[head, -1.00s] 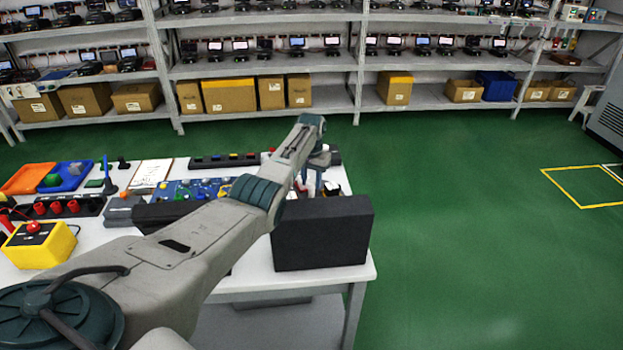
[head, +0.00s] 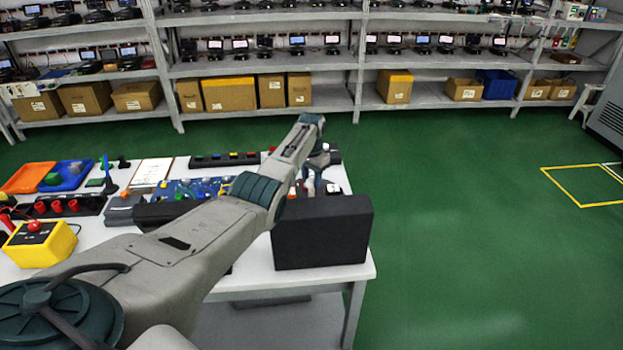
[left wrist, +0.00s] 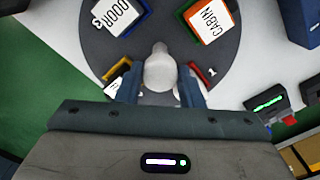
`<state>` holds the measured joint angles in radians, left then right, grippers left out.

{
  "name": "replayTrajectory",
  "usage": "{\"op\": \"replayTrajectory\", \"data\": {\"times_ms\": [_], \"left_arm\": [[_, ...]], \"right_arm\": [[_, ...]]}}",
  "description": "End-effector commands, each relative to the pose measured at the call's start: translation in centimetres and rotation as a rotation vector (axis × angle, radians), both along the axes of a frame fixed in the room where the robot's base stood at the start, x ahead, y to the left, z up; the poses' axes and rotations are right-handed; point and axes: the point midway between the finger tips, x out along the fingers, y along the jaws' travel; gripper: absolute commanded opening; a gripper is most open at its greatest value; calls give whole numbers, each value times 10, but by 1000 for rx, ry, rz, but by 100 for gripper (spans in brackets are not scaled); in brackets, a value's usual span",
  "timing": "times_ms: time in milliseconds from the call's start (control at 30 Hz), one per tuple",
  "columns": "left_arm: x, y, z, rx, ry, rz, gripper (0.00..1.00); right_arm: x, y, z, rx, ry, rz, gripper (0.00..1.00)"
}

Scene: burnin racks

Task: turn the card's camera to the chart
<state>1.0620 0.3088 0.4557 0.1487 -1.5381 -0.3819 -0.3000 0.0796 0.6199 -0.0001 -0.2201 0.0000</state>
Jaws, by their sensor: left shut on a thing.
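Blocks stand around the disc: one marked "DOOR 3" (left wrist: 116,14), one marked "CABIN" (left wrist: 208,20), and a red-edged one marked "1" (left wrist: 208,74). A yellow-edged block is partly hidden by a finger. In the head view, my left gripper (head: 318,178) is small and mostly hidden behind its wrist and a black box. A blue board (head: 188,188) with coloured parts lies left of it. I cannot make out the card's camera or the chart.
The black box (head: 322,234) stands at the table's near right corner. A yellow box with a red button (head: 38,245) and red-topped parts (head: 56,207) are at the left. A small device with a green display (left wrist: 268,103) is right of the disc. Shelves line the back.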

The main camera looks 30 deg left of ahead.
Motion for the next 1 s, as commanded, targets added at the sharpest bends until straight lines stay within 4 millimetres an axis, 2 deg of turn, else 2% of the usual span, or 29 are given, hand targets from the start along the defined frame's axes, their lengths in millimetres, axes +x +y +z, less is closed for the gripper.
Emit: {"op": "replayTrajectory", "data": {"times_ms": [267,300,400,767,867,1000], "left_arm": [[-1,-1,-2,-1,5,0,0],[-1,-1,-2,-1,5,0,38],[-1,-1,-2,-2,4,0,56],[0,0,4,0,-1,1,56],[1,1,15,1,-2,1,56],[1,1,41,2,-4,1,56]], "right_arm": [[0,0,0,0,0,0,36],[0,0,0,0,0,0,36],[0,0,0,0,0,0,36],[0,0,-1,0,0,0,36],[0,0,-2,0,0,0,36],[0,0,-8,0,0,0,36]]}}
